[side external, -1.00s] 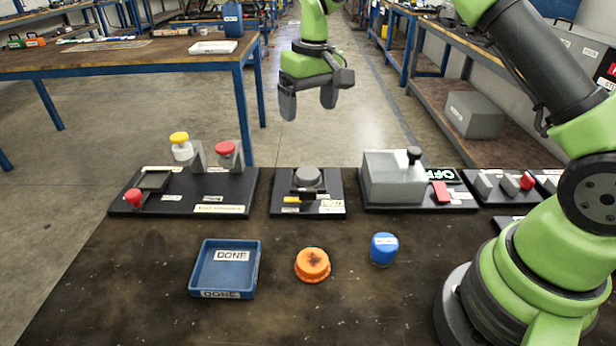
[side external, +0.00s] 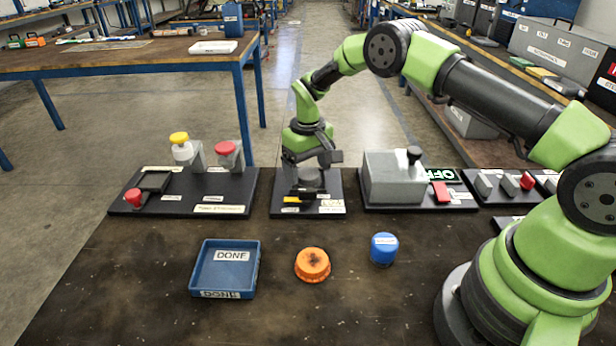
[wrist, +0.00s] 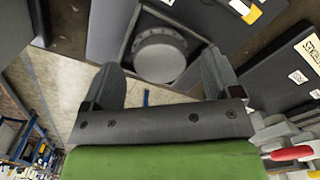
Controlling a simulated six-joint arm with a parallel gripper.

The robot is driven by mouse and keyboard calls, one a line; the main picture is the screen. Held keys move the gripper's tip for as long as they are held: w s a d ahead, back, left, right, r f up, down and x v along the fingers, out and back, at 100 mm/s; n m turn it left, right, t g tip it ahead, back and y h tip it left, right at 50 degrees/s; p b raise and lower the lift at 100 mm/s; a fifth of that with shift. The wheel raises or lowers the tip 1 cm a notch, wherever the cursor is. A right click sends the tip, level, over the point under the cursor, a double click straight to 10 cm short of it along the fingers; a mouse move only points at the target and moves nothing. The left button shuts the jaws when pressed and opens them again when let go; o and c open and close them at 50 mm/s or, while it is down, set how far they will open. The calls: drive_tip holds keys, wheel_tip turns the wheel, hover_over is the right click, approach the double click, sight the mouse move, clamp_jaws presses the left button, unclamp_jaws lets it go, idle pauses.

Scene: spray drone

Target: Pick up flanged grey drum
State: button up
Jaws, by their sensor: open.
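The flanged grey drum (wrist: 159,55) shows in the wrist view as a round grey lid with a bolted rim, set in a dark square mount. In the side view the drum (side external: 309,178) is on the middle black base plate (side external: 332,208), partly hidden by my gripper. My gripper (side external: 305,183) is low over that plate, pointing down at the drum. In the wrist view my gripper (wrist: 160,80) is open, with one finger to each side of the drum's near edge. I cannot tell whether either finger touches it.
A grey box fixture with a black knob (side external: 395,178) stands close to the right. A panel with red and yellow knobs (side external: 190,195) is on the left. In front are a blue DONE tray (side external: 201,268), an orange cap (side external: 312,265) and a blue cap (side external: 384,249).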

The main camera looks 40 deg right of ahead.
drive_tip(key=shift+f, duration=0.45)
drive_tip(key=shift+c, duration=0.2)
drive_tip(key=c, duration=1)
drive_tip(key=shift+r, duration=0.1)
